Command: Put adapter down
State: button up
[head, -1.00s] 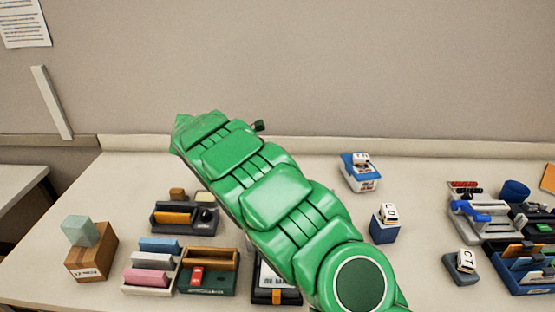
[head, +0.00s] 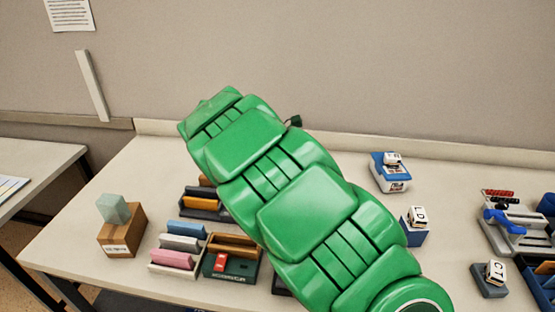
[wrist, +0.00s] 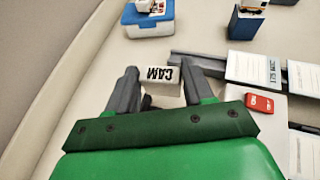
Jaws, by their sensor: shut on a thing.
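The adapter appears to be the small white block lettered "CAM" (wrist: 160,82). In the wrist view it sits between the dark fingers of my gripper (wrist: 157,86), which is shut on it. Its lower side is hidden by the gripper body, and I cannot tell whether it touches the table. In the head view my green arm hides the fingers; only a small dark piece (head: 293,121) shows past the arm's far end.
A blue-and-white box (head: 390,178) stands at the back. A blue block topped "LD" (head: 414,235) and a "CT" block (head: 490,280) stand right. Pastel blocks (head: 178,243) and a wooden box (head: 122,235) stand left. The table's back strip right of the arm is largely bare.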

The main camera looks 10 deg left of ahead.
jog(key=w+a+n+t+y, duration=0.8)
jog(key=w+a+n+y, duration=0.25)
jog(key=w, duration=0.45)
jog(key=s+a+n+g+y, duration=0.4)
jog(key=s+a+n+y, duration=0.1)
jog(key=a+n+y, duration=0.65)
jog(key=s+a+n+g+y, duration=0.1)
jog(key=s+n+g+y, duration=0.1)
jog(key=s+n+g, duration=0.8)
jog(key=w+a+f+m+t, duration=0.2)
jog(key=w+a+f, duration=0.2)
jog(key=w+a, duration=0.1)
jog(key=shift+w+f+t+y, duration=0.15)
jog(key=shift+w+t+y, duration=0.15)
jog(key=shift+w, duration=0.2)
jog(key=shift+w+a+f, duration=0.4)
jog(key=shift+w+f, duration=0.25)
jog(key=shift+f, duration=0.3)
jog(key=shift+w+a+f, duration=0.35)
jog(key=shift+w+f, duration=0.3)
jog(key=shift+f, duration=0.25)
jog(key=shift+w+a+f, duration=0.4)
jog(key=shift+w+f, duration=0.25)
jog(key=shift+f, duration=1.7)
